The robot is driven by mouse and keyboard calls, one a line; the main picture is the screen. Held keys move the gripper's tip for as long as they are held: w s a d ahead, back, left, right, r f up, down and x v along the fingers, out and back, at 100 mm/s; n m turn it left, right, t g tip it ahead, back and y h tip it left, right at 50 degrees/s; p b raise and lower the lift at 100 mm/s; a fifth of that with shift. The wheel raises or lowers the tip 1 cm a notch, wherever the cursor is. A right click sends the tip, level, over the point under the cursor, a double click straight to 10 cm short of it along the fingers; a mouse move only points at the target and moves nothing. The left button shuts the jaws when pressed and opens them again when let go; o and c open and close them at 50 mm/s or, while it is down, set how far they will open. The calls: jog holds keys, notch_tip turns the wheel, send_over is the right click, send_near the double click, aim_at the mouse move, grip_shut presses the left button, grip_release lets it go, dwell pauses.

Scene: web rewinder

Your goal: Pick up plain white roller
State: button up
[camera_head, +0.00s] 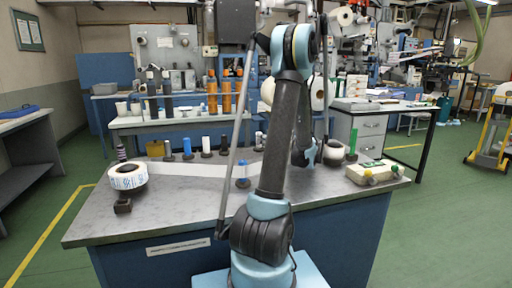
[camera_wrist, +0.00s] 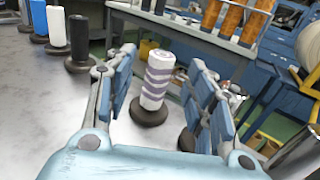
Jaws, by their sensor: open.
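In the wrist view my gripper (camera_wrist: 163,62) is open, with its two blue-padded fingers spread and nothing held. A white roller with grey-purple bands (camera_wrist: 157,80) stands on a dark round base, seen in the gap between the fingers and apart from them. A plain white roller (camera_wrist: 56,26) stands upright at the upper left, between a blue roller (camera_wrist: 38,16) and a black roller (camera_wrist: 78,32), outside the fingers. In the head view my gripper (camera_head: 305,155) is over the right part of the table, partly hidden by my arm.
In the head view a large printed roll (camera_head: 128,176) feeds a white web across the grey table (camera_head: 185,208). A control box (camera_head: 373,172) sits at right. Orange rollers (camera_head: 227,97) stand behind.

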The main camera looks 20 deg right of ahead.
jog(key=shift+x, duration=2.4)
grip_shut()
